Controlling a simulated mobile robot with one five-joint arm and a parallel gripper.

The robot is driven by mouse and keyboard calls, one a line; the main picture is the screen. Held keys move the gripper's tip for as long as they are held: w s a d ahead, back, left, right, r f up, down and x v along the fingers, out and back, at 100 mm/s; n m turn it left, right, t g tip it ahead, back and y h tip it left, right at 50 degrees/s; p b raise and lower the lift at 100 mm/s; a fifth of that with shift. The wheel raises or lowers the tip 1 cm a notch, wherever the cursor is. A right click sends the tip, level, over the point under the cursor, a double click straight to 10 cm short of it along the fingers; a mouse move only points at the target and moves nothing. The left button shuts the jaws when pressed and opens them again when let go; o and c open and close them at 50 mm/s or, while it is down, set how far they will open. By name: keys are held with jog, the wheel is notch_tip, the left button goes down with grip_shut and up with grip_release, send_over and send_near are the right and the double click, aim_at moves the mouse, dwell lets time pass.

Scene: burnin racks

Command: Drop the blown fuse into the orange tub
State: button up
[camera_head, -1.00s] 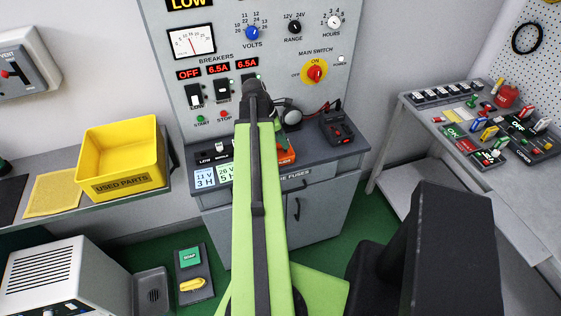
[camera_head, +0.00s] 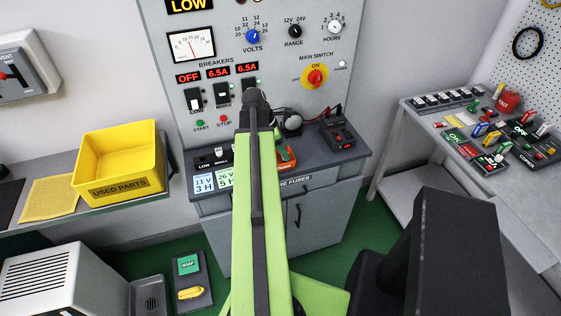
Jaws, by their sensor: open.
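An orange item (camera_head: 288,158), which looks like part of the orange tub, shows on the grey bench just right of my green arm. The arm hides most of it, and I cannot see inside it. My arm reaches forward over the middle of the bench. My gripper is hidden behind the arm, so its place relative to the tub does not show. I cannot make out a blown fuse.
A yellow used-parts bin (camera_head: 122,165) stands on the left shelf by a yellow mat (camera_head: 52,199). The breaker panel (camera_head: 290,55) rises behind the bench (camera_head: 322,170). A dark meter (camera_head: 338,132) sits on the bench's right. A side table (camera_head: 430,118) at right holds several parts.

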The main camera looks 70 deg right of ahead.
jog(key=p+v, duration=1.5)
jog(key=v, duration=0.2)
jog(key=shift+a, duration=0.1)
jog(key=w+a+m+t, duration=0.2)
jog(key=w+a, duration=1.2)
jog(key=w, duration=0.4)
jog(key=w+a+f+m+t, duration=0.1)
jog(key=w+a, duration=0.4)
jog(key=a, duration=0.4)
jog(key=w+a+m+t, duration=0.1)
jog(key=w+a, duration=0.4)
jog(key=a, duration=0.5)
jog(key=w+a+m+y, duration=0.2)
jog(key=w+a, duration=0.1)
jog(key=a, duration=1.6)
notch_tip(320, 180, down, 11)
jog(key=s+a+b, duration=0.2)
jog(key=b, duration=0.8)
jog(key=shift+m, duration=0.3)
